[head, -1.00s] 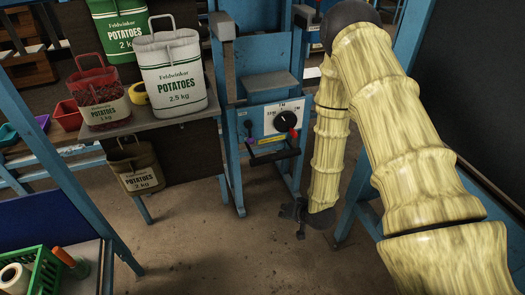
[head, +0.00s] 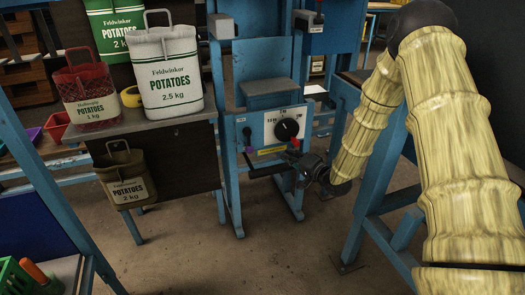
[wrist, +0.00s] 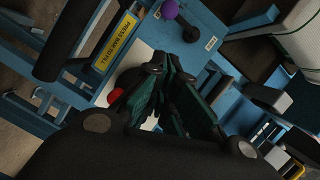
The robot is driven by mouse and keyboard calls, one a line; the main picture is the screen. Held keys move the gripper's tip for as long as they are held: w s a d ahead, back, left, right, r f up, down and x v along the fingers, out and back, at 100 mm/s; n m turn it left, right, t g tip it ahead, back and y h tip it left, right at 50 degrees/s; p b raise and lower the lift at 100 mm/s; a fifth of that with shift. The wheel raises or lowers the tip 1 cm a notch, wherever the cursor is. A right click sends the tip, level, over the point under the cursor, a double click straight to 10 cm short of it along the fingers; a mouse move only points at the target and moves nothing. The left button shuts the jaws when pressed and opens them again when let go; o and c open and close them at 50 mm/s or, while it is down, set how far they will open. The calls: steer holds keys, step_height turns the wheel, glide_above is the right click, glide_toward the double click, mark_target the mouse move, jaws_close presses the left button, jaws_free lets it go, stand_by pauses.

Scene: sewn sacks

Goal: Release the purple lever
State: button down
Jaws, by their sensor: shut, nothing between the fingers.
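The purple lever (head: 247,132) is a small purple knob on a dark stem, at the left of the blue machine's front panel. In the wrist view its purple ball (wrist: 169,9) is near the top edge, with the stem running down right from it. My gripper (head: 298,168) is at the right of the panel, below the dial and apart from the lever. In the wrist view my gripper (wrist: 172,70) is shut with nothing in it, its dark green fingers pointing toward the panel. The lever's ball is ahead of the fingertips and clear of them.
A white dial plate (head: 270,126) with a black knob and a red knob (wrist: 115,95) sits close to my fingers. A black bar (head: 268,170) juts out below the panel. Potato sacks (head: 167,75) stand on a shelf at left. The floor in front is clear.

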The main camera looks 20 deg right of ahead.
mark_target(249, 141)
steer(key=s+a+f+b+x, duration=0.1)
steer(key=a+b+x, duration=0.1)
steer(key=x, duration=1)
steer(key=shift+w+a+b, duration=0.35)
steer(key=shift+a+b, duration=0.05)
steer(key=shift+b, duration=0.1)
